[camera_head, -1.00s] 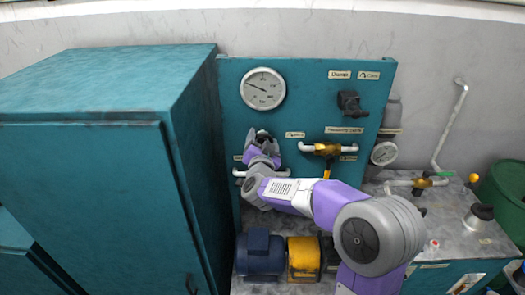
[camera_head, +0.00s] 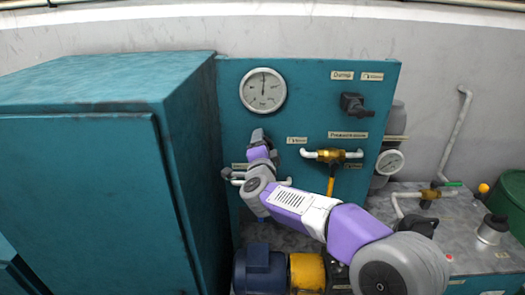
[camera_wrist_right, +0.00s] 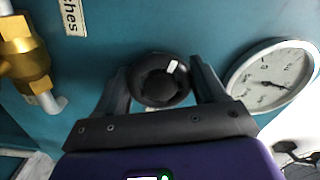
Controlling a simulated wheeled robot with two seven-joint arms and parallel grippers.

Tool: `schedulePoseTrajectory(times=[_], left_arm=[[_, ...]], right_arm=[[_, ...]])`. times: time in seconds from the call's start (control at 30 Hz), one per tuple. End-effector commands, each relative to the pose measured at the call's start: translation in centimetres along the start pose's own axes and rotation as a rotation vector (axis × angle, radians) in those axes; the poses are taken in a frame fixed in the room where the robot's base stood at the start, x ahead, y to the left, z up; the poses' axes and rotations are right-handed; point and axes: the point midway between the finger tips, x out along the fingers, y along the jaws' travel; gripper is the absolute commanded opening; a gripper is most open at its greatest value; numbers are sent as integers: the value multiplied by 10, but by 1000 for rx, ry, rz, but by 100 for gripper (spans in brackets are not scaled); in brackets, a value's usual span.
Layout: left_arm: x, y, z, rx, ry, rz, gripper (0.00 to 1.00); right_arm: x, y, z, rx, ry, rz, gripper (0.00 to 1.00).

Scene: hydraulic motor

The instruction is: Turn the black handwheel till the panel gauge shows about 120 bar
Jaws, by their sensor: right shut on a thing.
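The panel gauge (camera_head: 263,91) is a round white dial at the upper left of the teal panel. Its needle points almost straight up; its figures are too small to read. In the right wrist view the gauge (camera_wrist_right: 272,80) stands at the right, seen aslant. The black handwheel (camera_wrist_right: 160,88) is round with a white mark near its upper right rim. My right gripper (camera_wrist_right: 161,72) is shut on it, one finger on each side. In the head view my right gripper (camera_head: 259,138) is at the panel below the gauge and largely hides the handwheel. My left gripper is not in view.
A brass valve with a yellow lever (camera_head: 329,157) sits right of my gripper. A black knob (camera_head: 354,104) is at the panel's upper right. A teal cabinet (camera_head: 85,190) fills the left. A blue motor (camera_head: 259,270) stands below. A second gauge (camera_head: 390,162) is at the right.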

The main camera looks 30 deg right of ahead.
Motion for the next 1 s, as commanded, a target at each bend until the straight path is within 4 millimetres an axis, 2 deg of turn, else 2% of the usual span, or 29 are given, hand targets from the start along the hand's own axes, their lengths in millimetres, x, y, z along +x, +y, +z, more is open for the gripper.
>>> schedulePoseTrajectory(times=[0.53,0.57,0.7,1.0], left_arm=[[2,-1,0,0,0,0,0],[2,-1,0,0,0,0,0],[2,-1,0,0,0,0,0],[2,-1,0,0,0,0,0]], right_arm=[[0,-1,-2,29,5,-2,40],[0,-1,-2,28,5,-2,72],[0,-1,-2,28,4,-1,93],[-1,0,-1,27,1,0,94]])
